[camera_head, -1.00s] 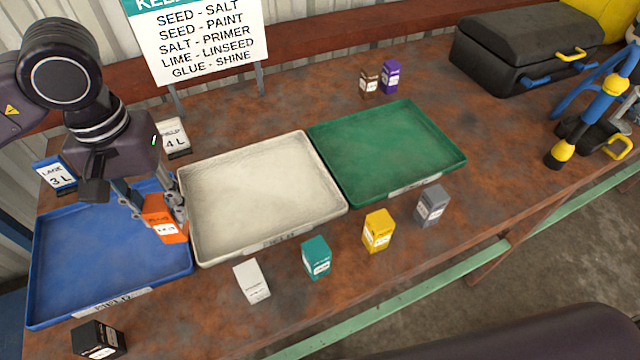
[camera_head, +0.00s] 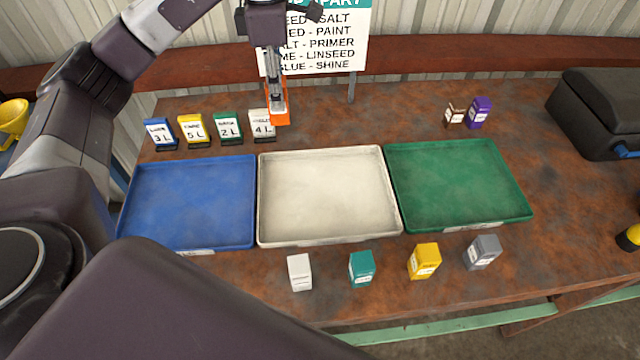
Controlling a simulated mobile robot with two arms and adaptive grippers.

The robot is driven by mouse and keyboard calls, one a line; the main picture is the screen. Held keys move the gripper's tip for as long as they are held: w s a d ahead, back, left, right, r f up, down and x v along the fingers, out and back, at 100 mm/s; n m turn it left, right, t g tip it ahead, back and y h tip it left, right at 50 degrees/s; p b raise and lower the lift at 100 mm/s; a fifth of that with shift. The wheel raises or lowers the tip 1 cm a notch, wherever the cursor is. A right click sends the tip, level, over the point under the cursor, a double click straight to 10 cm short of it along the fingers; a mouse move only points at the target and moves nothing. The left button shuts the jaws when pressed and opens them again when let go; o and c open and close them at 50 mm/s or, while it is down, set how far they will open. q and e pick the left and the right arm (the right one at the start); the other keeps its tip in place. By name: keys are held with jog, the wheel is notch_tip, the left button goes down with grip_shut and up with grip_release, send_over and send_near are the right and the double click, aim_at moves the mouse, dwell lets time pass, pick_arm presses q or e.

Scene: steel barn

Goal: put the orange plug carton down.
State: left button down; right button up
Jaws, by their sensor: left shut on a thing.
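The orange plug carton (camera_head: 280,112) is held in my left gripper (camera_head: 276,95), which is shut on it. The gripper points down behind the white tray (camera_head: 328,239), just right of the white "4 L" card (camera_head: 261,124) and in front of the sign. The carton's lower end seems close to the table, but I cannot tell whether it touches. My right gripper is not in view.
A blue tray (camera_head: 190,200) and a green tray (camera_head: 455,180) flank the white one. White (camera_head: 299,272), teal (camera_head: 361,268), yellow (camera_head: 424,261) and grey (camera_head: 483,251) cartons stand in front. Brown (camera_head: 455,115) and purple (camera_head: 479,112) cartons stand behind. A sign (camera_head: 330,45) stands at the back.

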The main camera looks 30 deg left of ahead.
pick_arm(q)
notch_tip(320, 180, down, 3)
jog(key=shift+s+r, duration=0.1)
notch_tip(320, 180, down, 17)
jog(key=p, duration=0.4)
jog(key=shift+f, duration=0.25)
jog(key=c, duration=1.5)
grip_release()
jog(key=shift+r, duration=0.15)
